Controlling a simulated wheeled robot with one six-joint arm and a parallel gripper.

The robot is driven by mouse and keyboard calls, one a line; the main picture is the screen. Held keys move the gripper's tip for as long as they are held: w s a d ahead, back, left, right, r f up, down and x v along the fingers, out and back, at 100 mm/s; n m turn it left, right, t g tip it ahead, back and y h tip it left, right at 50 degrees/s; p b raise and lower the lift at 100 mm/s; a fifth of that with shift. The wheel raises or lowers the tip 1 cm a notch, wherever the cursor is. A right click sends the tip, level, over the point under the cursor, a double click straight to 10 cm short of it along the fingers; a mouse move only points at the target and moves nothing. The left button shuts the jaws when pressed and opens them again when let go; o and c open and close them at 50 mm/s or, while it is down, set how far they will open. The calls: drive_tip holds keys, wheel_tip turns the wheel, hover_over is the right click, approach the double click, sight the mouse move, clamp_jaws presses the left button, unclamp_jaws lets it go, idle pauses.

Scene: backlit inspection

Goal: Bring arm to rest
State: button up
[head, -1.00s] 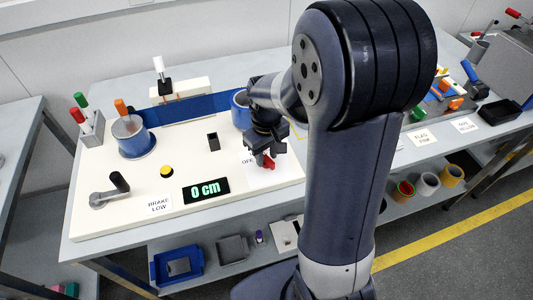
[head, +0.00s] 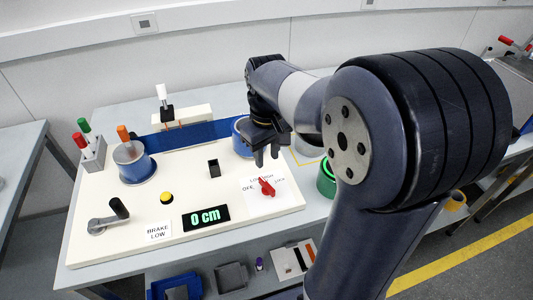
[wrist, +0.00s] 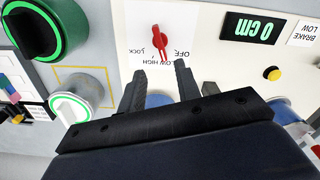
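My gripper (head: 267,158) hangs above the cream panel (head: 215,165), behind the red selector knob (head: 266,187) and apart from it. In the wrist view its two dark fingers (wrist: 158,82) stand apart with nothing between them. The red knob (wrist: 160,42) shows clear of the fingertips, on a white label with OFF, LOW, HIGH and LOCK. My arm bends from the right side of the head view and covers much of the bench there.
The display (head: 206,217) reads 0 cm. A yellow button (head: 166,197), a crank (head: 107,217) and a blue-based cylinder (head: 135,163) are on the panel. A green-ringed dial (head: 326,180) is partly behind my arm.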

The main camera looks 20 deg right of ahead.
sight(267, 183)
drive_tip(key=shift+f, duration=0.1)
wheel_tip(267, 183, down, 11)
drive_tip(key=shift+r, duration=0.1)
drive_tip(key=shift+m, duration=0.3)
drive_tip(key=shift+r, duration=0.1)
idle(0.3)
